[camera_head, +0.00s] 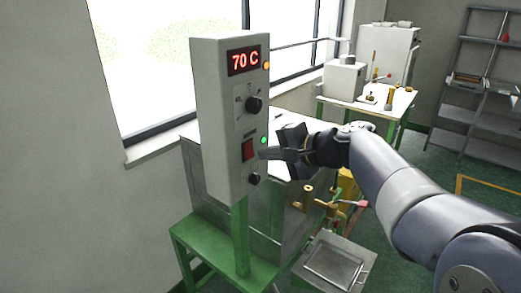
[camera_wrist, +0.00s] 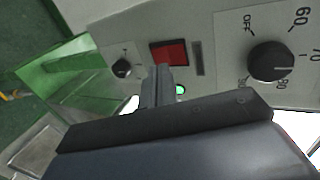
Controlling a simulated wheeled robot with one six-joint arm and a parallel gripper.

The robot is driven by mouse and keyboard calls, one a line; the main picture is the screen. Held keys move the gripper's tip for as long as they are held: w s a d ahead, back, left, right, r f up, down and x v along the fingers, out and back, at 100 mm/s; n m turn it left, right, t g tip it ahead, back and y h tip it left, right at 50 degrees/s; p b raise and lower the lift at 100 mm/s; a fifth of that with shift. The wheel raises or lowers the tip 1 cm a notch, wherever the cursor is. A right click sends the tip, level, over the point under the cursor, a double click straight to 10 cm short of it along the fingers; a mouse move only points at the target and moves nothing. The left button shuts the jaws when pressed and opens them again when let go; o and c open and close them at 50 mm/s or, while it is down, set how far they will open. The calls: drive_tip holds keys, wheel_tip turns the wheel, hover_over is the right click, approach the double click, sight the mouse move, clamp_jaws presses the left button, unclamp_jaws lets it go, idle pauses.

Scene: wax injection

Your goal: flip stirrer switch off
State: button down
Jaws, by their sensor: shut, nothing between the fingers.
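The stirrer switch, a red rocker (camera_head: 248,150), sits on the front of a tall white control panel (camera_head: 215,120), below a temperature knob (camera_head: 254,104) and above a smaller black knob (camera_head: 254,179). A green lamp (camera_head: 264,140) beside the switch is lit. In the wrist view the red rocker (camera_wrist: 169,53) shows just beyond my fingertips. My gripper (camera_head: 264,153) is shut and empty, its tips close to the right of the switch. It also shows in the wrist view (camera_wrist: 163,72), the tips near the rocker's lower edge. I cannot tell whether they touch it.
The display (camera_head: 244,60) reads 70 C, with an orange lamp (camera_head: 267,65) beside it. The panel stands on a green frame (camera_head: 241,235) by a metal tank (camera_head: 280,215). Brass valves (camera_head: 307,196) sit below my gripper. A bench (camera_head: 380,103) and shelves (camera_head: 484,80) stand behind.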

sight(251, 154)
drive_tip(key=shift+x, duration=1.4)
drive_tip(key=f+b, duration=0.1)
drive_tip(key=b, duration=0.3)
drive_tip(key=shift+a+y, duration=0.1)
drive_tip(key=shift+y, duration=0.2)
drive_tip(key=shift+r+t, duration=0.3)
drive_tip(key=shift+p, duration=0.3)
